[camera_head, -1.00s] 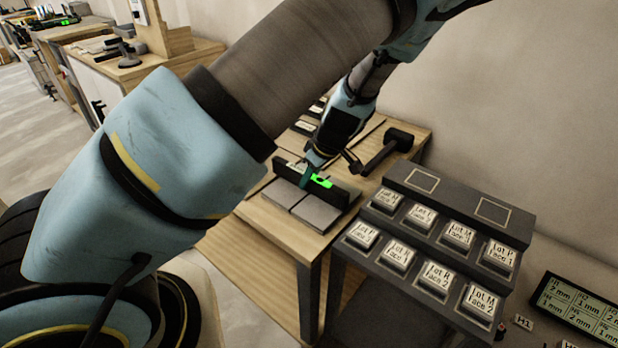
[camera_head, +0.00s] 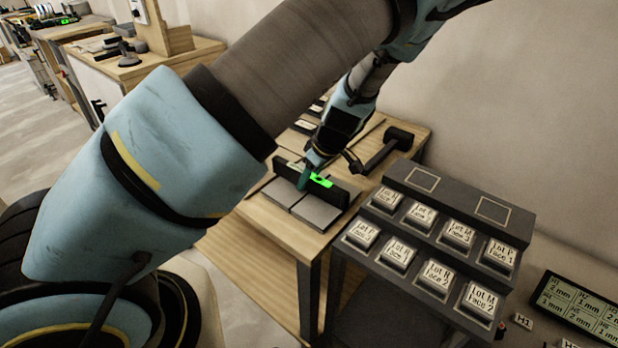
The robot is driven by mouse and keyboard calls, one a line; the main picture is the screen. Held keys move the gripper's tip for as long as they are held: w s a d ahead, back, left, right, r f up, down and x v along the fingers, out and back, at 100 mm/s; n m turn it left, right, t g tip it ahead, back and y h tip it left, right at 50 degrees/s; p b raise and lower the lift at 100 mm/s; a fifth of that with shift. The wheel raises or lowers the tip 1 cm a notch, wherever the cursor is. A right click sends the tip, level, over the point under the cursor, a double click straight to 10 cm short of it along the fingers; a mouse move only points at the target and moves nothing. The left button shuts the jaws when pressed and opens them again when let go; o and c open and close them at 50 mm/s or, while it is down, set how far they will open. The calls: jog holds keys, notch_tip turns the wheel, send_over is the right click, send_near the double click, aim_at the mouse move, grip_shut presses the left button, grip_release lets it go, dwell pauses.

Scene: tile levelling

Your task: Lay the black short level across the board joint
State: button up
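The black short level (camera_head: 338,194), a dark bar with a bright green window, stands on edge along the back of two grey boards. The left board (camera_head: 277,192) and the right board (camera_head: 316,212) lie side by side on a wooden table, with the joint between them running toward the level. The level spans the joint line; whether its underside touches the boards cannot be told. My gripper (camera_head: 304,180) is at the level's middle, with a teal finger in front of its face, and appears shut on it. The far finger is hidden.
A black mallet (camera_head: 398,138) lies at the table's back right. A dark stepped rack (camera_head: 390,237) with several labelled lot blocks stands close on the right. A display panel (camera_head: 580,308) is at the lower right. My arm hides the table's left part.

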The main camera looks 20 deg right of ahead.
jog(key=shift+o, duration=0.8)
jog(key=b+v, duration=0.1)
jog(key=v, duration=0.9)
jog(key=shift+s+r, duration=0.1)
jog(key=shift+r, duration=0.3)
jog(key=a+r+m+g+h, duration=0.1)
jog(key=a+r+m, duration=0.2)
jog(key=a, duration=1.2)
jog(key=s+a+r+m+g+h, duration=0.1)
jog(key=a+r+m, duration=0.2)
jog(key=a, duration=1.3)
jog(key=shift+a+m, duration=0.35)
jog(key=shift+m, duration=0.15)
